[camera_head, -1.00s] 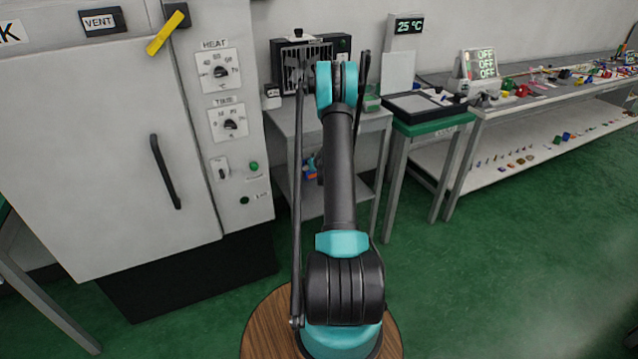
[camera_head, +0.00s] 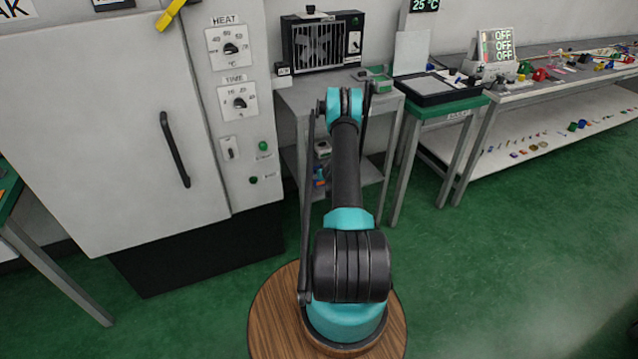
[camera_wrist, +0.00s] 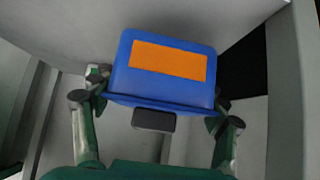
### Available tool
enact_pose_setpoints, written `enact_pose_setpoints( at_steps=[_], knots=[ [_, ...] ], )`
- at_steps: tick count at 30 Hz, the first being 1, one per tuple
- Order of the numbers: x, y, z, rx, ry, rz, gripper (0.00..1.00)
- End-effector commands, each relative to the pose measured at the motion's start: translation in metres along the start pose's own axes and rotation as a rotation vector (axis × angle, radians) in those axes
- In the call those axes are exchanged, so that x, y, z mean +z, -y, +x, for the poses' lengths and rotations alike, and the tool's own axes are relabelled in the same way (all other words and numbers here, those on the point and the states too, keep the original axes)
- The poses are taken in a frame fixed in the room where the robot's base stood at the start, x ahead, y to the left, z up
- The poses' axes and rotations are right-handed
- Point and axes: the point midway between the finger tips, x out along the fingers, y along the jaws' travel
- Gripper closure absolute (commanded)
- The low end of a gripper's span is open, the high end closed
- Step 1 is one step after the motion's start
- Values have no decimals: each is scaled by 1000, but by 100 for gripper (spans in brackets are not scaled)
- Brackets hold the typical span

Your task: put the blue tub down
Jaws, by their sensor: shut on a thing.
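The blue tub (camera_wrist: 125,75) has an orange label patch and sits in the middle of the wrist view. My gripper (camera_wrist: 158,101) is shut on it, with one finger at each side of the tub. A dark grey block shows just below the tub's near edge. In the head view my arm hides most of the gripper. A small blue and reddish patch shows left of my forearm, below the grey table's top; it is too small to tell surely as the tub. The tub's underside and any contact below it are hidden.
The grey table (camera_head: 300,100) carries a fan box (camera_head: 322,42) and a small green-topped device (camera_head: 375,80). The large white oven cabinet (camera_head: 105,140) stands to the left. A green-topped stand (camera_head: 440,108) and a long bench (camera_head: 545,90) are to the right. Green floor is clear at right.

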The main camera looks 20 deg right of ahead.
Motion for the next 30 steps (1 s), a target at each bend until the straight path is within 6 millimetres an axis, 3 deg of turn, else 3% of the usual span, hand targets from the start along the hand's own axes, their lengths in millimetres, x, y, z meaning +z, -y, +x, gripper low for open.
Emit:
enact_pose_setpoints(
  at_steps=[9,16,17,21,30],
  knots=[
    [25,0,23,0,0,0,87],
    [27,0,25,0,0,0,87],
    [27,0,25,0,1,0,23],
    [27,0,25,0,1,0,6],
    [27,0,25,0,1,0,6]
  ],
)
